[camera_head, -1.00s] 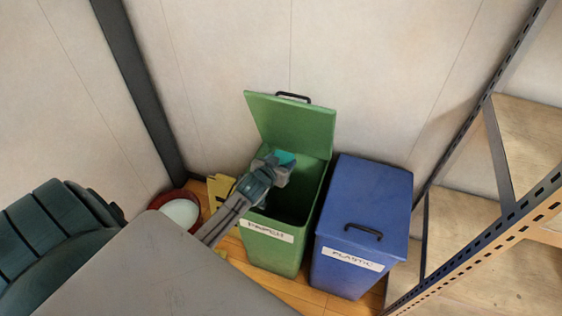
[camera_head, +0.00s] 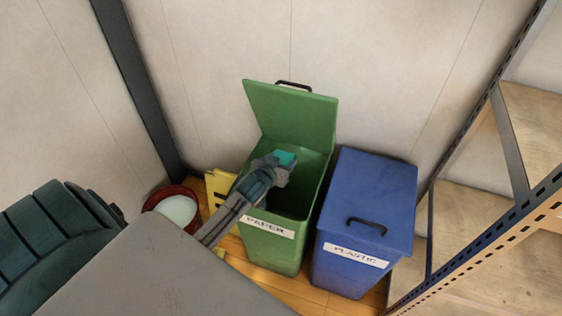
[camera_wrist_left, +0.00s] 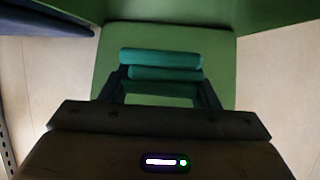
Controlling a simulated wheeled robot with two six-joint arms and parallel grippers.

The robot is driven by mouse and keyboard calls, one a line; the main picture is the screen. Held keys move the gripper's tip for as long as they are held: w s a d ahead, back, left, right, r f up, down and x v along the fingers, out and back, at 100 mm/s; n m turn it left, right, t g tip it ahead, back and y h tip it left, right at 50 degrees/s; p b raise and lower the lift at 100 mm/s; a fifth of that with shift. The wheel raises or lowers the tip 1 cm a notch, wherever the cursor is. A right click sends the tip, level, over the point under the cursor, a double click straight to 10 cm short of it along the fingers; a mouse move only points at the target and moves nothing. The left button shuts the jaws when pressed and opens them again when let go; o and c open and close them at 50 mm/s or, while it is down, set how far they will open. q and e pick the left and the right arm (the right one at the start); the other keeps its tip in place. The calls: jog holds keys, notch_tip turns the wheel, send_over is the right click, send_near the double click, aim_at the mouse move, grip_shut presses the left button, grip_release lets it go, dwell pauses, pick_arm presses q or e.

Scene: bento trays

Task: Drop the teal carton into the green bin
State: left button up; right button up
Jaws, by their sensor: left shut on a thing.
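The green bin (camera_head: 270,255) stands on the floor with its lid (camera_head: 292,118) raised toward the wall and a PAPER label on its front. My left gripper (camera_head: 281,163) is over the bin's open mouth, shut on the teal carton (camera_head: 286,157). In the left wrist view the carton (camera_wrist_left: 160,59) sits between the two fingers (camera_wrist_left: 162,90), with green bin surfaces behind it. My gripper hides part of the carton in the head view. My right gripper is not in view.
A closed blue bin (camera_head: 365,205) labelled PLASTIC stands close to the right. A metal shelf rack (camera_head: 470,225) is further right. A yellow object (camera_head: 219,187) and a red bowl-like container (camera_head: 160,196) with something white in it are at the left.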

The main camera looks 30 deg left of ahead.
pick_arm(q)
jog(key=shift+f, duration=0.1)
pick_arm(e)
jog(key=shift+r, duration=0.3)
pick_arm(q)
jog(key=o, duration=1)
jog(key=shift+o, duration=0.2)
jog(key=shift+s, duration=0.1)
jog(key=v, duration=1)
jog(key=shift+s, duration=0.3)
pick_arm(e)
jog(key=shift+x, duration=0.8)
pick_arm(q)
jog(key=shift+d, duration=0.1)
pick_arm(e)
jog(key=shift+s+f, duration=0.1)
